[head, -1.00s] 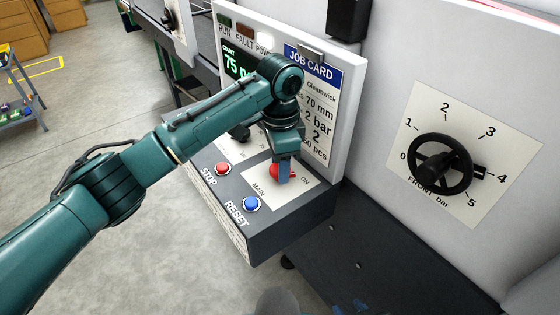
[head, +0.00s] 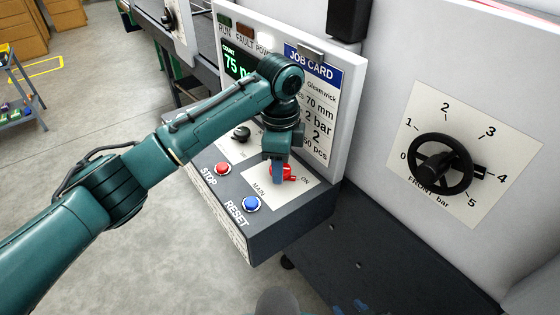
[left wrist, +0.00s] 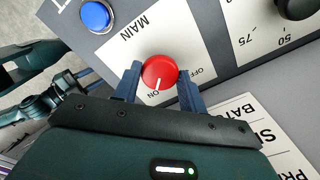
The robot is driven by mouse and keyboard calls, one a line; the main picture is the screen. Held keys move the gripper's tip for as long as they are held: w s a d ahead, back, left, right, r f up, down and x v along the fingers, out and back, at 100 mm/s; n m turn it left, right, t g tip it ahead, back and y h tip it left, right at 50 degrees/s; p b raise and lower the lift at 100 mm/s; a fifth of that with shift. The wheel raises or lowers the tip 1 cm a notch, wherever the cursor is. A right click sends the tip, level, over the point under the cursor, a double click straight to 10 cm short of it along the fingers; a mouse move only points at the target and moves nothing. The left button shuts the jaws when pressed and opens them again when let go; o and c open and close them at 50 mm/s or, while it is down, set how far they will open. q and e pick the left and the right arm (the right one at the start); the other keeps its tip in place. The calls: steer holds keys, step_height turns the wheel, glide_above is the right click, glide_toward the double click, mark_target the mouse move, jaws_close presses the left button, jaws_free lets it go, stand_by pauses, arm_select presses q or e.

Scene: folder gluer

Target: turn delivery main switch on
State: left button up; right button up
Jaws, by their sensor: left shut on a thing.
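The red main switch (head: 289,171) is a round knob on a white plate marked MAIN, on the sloped top of the control box. In the left wrist view the red knob (left wrist: 159,68) has a white pointer line aimed at the ON label; the OFF label is off to the right. My left gripper (head: 279,176) comes down from above, and its blue fingers stand on both sides of the knob, shut on it. These fingers also show in the left wrist view (left wrist: 160,84).
A red STOP button (head: 222,168) and a blue RESET button (head: 251,204) sit close by on the box. A black knob (head: 241,132) is behind them. The job card panel (head: 318,110) rises just behind the gripper. A black handwheel (head: 440,165) is at right.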

arm_select(q)
steer(key=o, duration=1)
steer(key=shift+r, duration=0.1)
step_height(320, 180, up, 13)
stand_by(0.3)
